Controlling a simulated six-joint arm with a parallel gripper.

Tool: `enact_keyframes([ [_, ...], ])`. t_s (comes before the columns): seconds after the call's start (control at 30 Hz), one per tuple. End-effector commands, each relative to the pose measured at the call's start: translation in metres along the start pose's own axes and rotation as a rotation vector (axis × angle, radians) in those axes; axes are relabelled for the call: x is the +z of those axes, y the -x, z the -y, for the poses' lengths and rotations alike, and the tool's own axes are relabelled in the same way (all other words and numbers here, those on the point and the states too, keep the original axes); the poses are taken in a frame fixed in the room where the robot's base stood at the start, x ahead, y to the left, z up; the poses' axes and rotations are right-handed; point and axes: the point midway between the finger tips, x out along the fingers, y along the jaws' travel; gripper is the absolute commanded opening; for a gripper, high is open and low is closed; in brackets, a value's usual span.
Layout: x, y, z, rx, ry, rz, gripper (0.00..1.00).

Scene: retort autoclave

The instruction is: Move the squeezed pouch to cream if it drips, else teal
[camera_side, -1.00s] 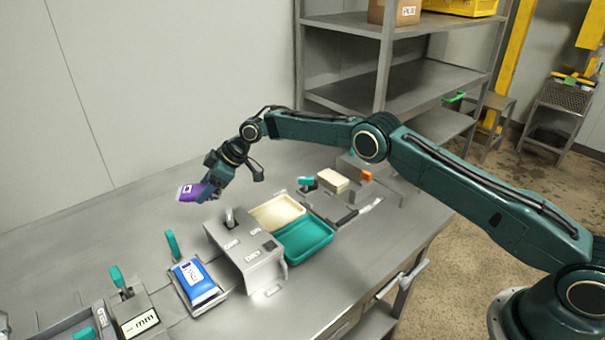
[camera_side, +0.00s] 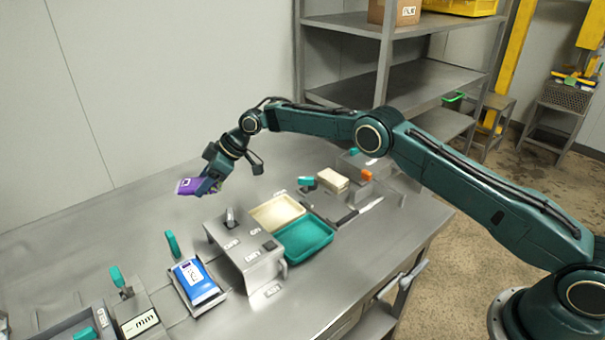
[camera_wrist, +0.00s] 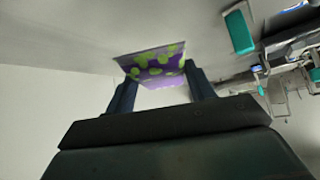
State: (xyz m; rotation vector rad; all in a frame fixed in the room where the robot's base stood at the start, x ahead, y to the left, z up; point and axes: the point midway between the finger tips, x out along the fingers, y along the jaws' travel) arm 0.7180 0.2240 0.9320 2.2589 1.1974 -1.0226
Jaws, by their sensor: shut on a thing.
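A purple pouch (camera_side: 190,186) with a white label is held by my gripper (camera_side: 208,184) in the side view, raised above the table's back left part. In the wrist view the pouch (camera_wrist: 152,64) shows purple with green spots between the two fingers of my gripper (camera_wrist: 160,85). I see no drip falling from it, but it is small in the side view and its lower edge is hard to make out. The cream tray (camera_side: 276,212) and the teal tray (camera_side: 305,238) lie side by side on the table, to the right of my gripper; both look empty.
A grey metal stand (camera_side: 243,247) with labels stands left of the trays. A blue pouch (camera_side: 197,281) lies on a plate left of it. Teal-handled devices (camera_side: 122,282) stand at the front left. A cream block (camera_side: 333,179) sits behind the trays. The table's back left is clear.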

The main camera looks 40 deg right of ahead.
Motion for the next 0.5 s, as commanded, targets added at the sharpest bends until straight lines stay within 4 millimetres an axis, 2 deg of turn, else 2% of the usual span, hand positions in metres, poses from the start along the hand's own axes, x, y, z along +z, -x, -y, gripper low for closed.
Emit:
enact_keyframes([
  [0.5,0.011,0.021,-0.007,0.107,-0.121,0.0,0.26],
])
